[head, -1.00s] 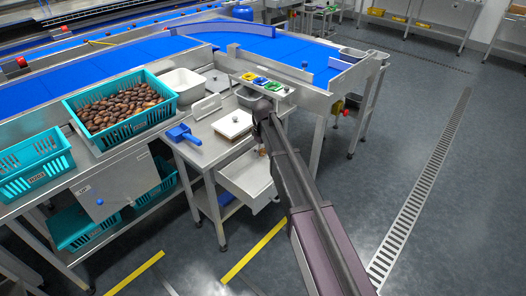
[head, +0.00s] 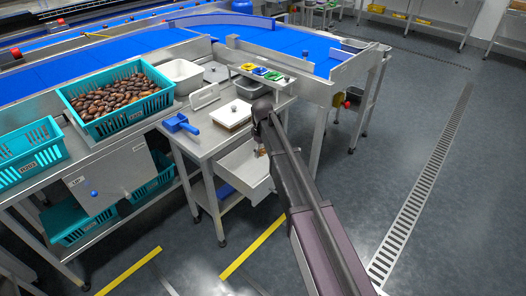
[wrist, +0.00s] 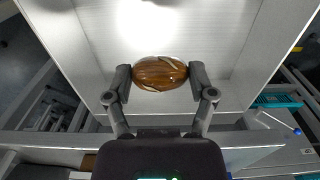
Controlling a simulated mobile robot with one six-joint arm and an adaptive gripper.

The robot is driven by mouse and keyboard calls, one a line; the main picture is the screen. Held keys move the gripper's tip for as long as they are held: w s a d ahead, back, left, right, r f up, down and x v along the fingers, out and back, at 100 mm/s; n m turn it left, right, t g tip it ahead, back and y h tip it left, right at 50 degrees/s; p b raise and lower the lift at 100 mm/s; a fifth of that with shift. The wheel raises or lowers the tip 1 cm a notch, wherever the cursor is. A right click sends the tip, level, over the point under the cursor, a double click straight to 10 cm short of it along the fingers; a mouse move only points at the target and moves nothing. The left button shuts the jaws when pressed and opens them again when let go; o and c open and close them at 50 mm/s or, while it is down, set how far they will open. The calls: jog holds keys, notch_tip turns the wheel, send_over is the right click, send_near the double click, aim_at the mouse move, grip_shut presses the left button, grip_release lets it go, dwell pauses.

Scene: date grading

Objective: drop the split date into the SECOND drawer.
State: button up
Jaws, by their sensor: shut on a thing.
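The split date (wrist: 159,73) is brown and glossy, with a pale split along its skin. My gripper (wrist: 160,76) is shut on it, one finger at each end, in the wrist view. Below it lies the white floor of an open drawer (wrist: 205,30), which looks empty. In the head view the open drawer (head: 246,172) sticks out from the small steel table, and my gripper (head: 262,152) is over it, partly hidden by my arm. I cannot tell from the pictures which number this drawer has.
A teal crate of dates (head: 165,98) stands on the bench at the left, with an emptier teal crate (head: 30,155) beside it. A blue scoop (head: 178,124) and a white lidded box (head: 231,113) are on the table top. The floor at the right is clear.

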jog(key=o, duration=0.7)
jog(key=shift+w, duration=0.1)
dwell(1.5)
jog(key=shift+d, duration=0.1)
jog(key=s+d+m, duration=1)
jog(key=s+d, duration=1.3)
jog(key=s, duration=0.3)
jog(key=shift+m, duration=0.3)
notch_tip(320, 180, up, 17)
jog(key=p, duration=1.7)
jog(key=shift+f, duration=0.1)
